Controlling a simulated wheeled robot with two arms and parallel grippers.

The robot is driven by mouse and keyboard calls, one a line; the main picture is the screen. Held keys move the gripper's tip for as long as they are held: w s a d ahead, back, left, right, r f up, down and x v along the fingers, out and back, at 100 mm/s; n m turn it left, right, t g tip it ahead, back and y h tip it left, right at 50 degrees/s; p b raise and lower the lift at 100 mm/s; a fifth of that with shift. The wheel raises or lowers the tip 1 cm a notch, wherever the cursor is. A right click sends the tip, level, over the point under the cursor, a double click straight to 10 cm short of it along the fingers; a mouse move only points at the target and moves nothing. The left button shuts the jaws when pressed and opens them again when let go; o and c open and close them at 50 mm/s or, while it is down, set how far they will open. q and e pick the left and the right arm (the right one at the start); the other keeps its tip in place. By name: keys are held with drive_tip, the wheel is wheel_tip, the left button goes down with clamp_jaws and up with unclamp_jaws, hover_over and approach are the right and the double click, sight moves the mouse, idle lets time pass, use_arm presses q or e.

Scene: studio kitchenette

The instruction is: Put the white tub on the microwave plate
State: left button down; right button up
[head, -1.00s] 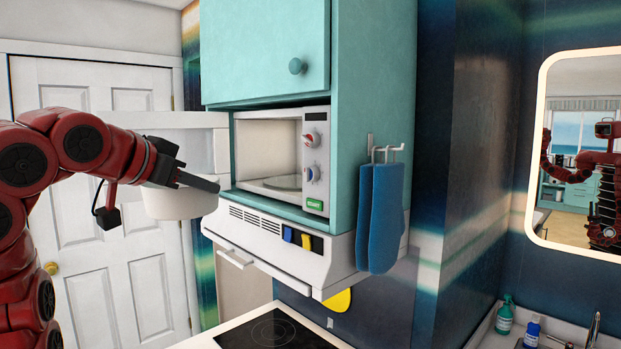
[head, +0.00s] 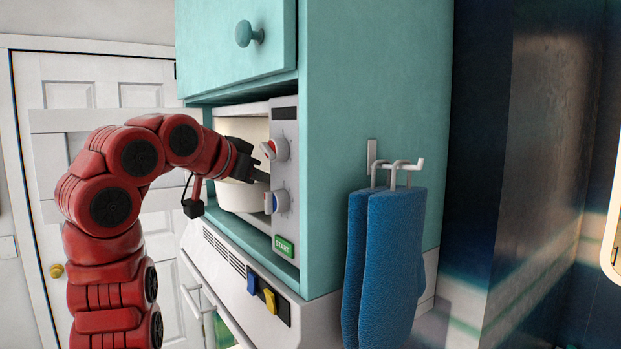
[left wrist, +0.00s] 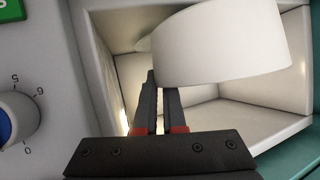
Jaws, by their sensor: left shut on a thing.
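The white tub (head: 238,197) is at the open mouth of the microwave (head: 285,115), partly hidden behind the control panel and my gripper. My left gripper (head: 258,172) is shut on the tub near its rim. In the left wrist view, which looks upside down, the gripper (left wrist: 160,85) holds the tub (left wrist: 220,48) at its edge, with the cavity walls around it. A pale curved edge beside the tub in that view may be the microwave plate; the tub hides most of that area. I cannot tell whether the tub touches the plate. My right gripper is out of view.
The control panel with knobs (head: 281,202) and a green start button (head: 284,246) stands close to the right of my gripper. The open microwave door (head: 48,150) is at the left, behind my arm. Blue mitts (head: 390,260) hang on the cabinet side.

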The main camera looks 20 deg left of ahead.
use_arm(q)
drive_tip(key=w+d+p, duration=0.1)
drive_tip(key=w, duration=0.2)
drive_tip(key=w+d+p, duration=0.1)
drive_tip(key=w+p, duration=0.1)
drive_tip(key=w, duration=0.1)
drive_tip(key=w+d+p, duration=0.1)
drive_tip(key=w, duration=0.2)
drive_tip(key=shift+w+r+p, duration=0.15)
drive_tip(key=shift+p, duration=0.25)
drive_tip(key=shift+w+d, duration=0.1)
drive_tip(key=shift+w, duration=0.1)
drive_tip(key=p+x, duration=0.3)
drive_tip(key=shift+w+r, duration=0.25)
drive_tip(key=shift+w, duration=0.1)
drive_tip(key=shift+f+p, duration=0.3)
drive_tip(key=shift+f, duration=0.1)
drive_tip(key=shift+s+f, duration=0.1)
drive_tip(key=shift+s, duration=0.05)
drive_tip(key=c, duration=1)
unclamp_jaws()
drive_tip(key=shift+s, duration=0.1)
